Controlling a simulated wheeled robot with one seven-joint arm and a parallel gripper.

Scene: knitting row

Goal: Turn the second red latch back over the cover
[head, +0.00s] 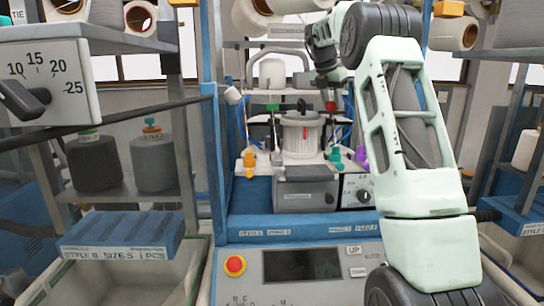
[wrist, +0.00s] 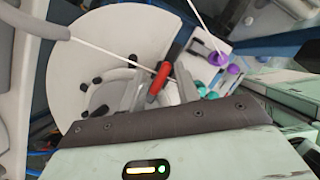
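The round grey-white cover (head: 301,140) stands in the middle of the machine in the head view. In the wrist view, a red latch (wrist: 160,78) lies close in front of my gripper (wrist: 158,90), in line with the space between grey finger-like shapes. A large pale disc (wrist: 100,60) lies behind it. I cannot tell whether the gripper touches the latch. The fingertips are largely hidden in the head view.
A white thread (wrist: 110,52) crosses the wrist view to the latch. Purple knobs (wrist: 218,58) lie to the right. In the head view, orange (head: 249,160), teal (head: 336,157) and purple (head: 361,157) pieces stand around the cover. A blue post (head: 213,150) rises at left.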

